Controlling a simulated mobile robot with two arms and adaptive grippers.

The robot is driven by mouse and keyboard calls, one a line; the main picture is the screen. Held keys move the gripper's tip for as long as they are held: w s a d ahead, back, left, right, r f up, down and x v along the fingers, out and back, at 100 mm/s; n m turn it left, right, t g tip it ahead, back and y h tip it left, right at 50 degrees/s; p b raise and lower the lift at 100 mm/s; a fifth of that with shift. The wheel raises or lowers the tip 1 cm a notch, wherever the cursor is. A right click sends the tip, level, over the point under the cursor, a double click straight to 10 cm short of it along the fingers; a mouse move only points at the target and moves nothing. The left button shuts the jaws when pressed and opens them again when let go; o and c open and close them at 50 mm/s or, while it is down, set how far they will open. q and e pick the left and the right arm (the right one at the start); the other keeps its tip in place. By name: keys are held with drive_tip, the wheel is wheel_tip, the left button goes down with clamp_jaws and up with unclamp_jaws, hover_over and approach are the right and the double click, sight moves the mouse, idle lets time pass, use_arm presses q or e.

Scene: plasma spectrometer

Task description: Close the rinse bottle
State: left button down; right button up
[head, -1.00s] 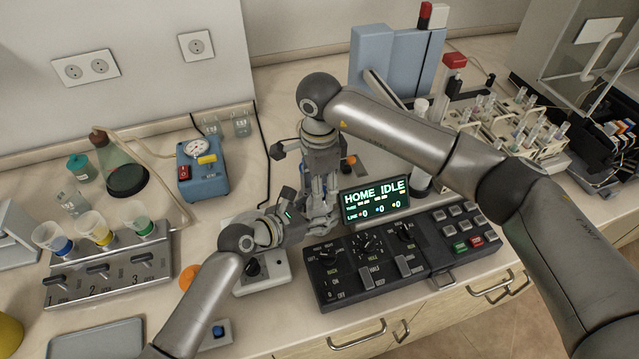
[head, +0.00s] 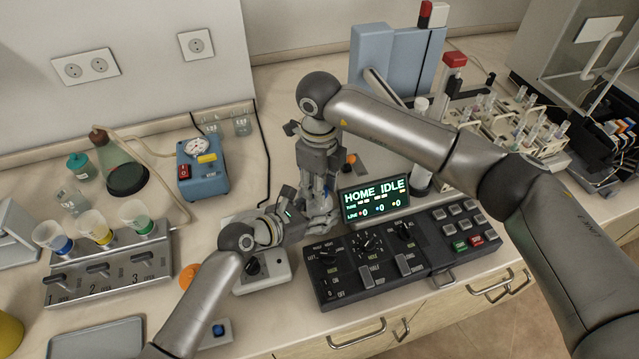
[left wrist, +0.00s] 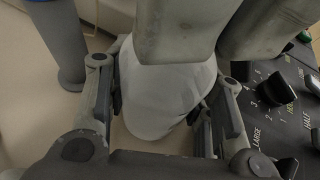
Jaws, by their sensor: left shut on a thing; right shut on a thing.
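The rinse bottle (left wrist: 160,95) is a white, rounded body in the left wrist view, upright between the fingers of my left gripper (left wrist: 165,115). In the head view my left gripper (head: 297,222) reaches in from the left, low beside the console, and is shut on the bottle. My right gripper (head: 320,212) points straight down over the bottle from above. Its fingers also show in the left wrist view (left wrist: 190,35), closed over the bottle's top. They hide the cap between them, so I cannot see how it sits on the neck.
The control console (head: 400,255) with its lit display (head: 376,198) stands close to the right of both grippers. A small knob box (head: 268,270) is under my left arm. The blue pump (head: 202,168), the flask (head: 122,165) and a rack with cups (head: 105,265) stand left.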

idle(0.3)
drive_tip(key=o, duration=1.1)
drive_tip(key=shift+r, duration=2.3)
drive_tip(key=n, duration=0.1)
drive_tip(key=r+n, duration=0.1)
drive_tip(key=n, duration=0.2)
drive_tip(key=shift+r, duration=0.3)
drive_tip(key=n, duration=0.2)
drive_tip(key=r+n, duration=0.1)
drive_tip(key=n, duration=0.3)
drive_tip(key=shift+r, duration=0.4)
